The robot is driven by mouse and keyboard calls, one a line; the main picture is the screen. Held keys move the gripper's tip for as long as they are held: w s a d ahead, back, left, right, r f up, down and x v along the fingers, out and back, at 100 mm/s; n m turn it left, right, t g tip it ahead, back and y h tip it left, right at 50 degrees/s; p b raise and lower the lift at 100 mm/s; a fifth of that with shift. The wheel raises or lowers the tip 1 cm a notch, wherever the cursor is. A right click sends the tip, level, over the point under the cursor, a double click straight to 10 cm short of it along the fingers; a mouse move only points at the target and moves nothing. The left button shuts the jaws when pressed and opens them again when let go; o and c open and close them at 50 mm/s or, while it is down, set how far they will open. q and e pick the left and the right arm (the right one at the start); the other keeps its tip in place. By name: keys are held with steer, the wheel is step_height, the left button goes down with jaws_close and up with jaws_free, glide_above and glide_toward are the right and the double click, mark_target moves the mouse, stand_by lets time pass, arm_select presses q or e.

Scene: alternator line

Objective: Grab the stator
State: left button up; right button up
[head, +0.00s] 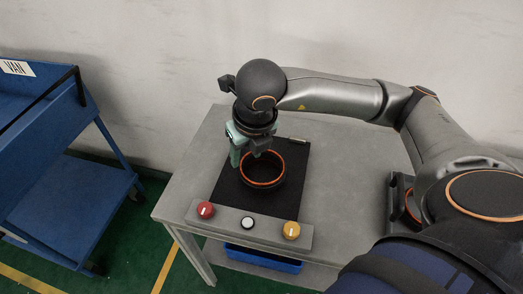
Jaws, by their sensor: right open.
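The stator (263,184) looks like a dark ring with an orange-copper inner rim. It lies on a black mat (230,194) on the grey table. My right gripper (247,160) points down at the stator's far left rim, with its pale green fingers open. One finger shows left of the rim and another near its back edge. I cannot tell whether the fingers touch the ring. My left gripper is out of view.
A panel with a red knob (205,210), a white button (248,222) and a yellow knob (291,230) lines the table's front edge. A blue cart (70,190) stands at left. A blue bin (262,259) sits below the table (335,190).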

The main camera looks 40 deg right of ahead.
mark_target(242, 174)
steer(key=p+x, duration=0.1)
steer(key=x, duration=1.1)
steer(key=shift+s, duration=0.2)
steer(key=shift+c, duration=0.3)
jaws_close()
stand_by(0.6)
steer(key=shift+w+r, duration=0.15)
steer(key=shift+r, duration=0.05)
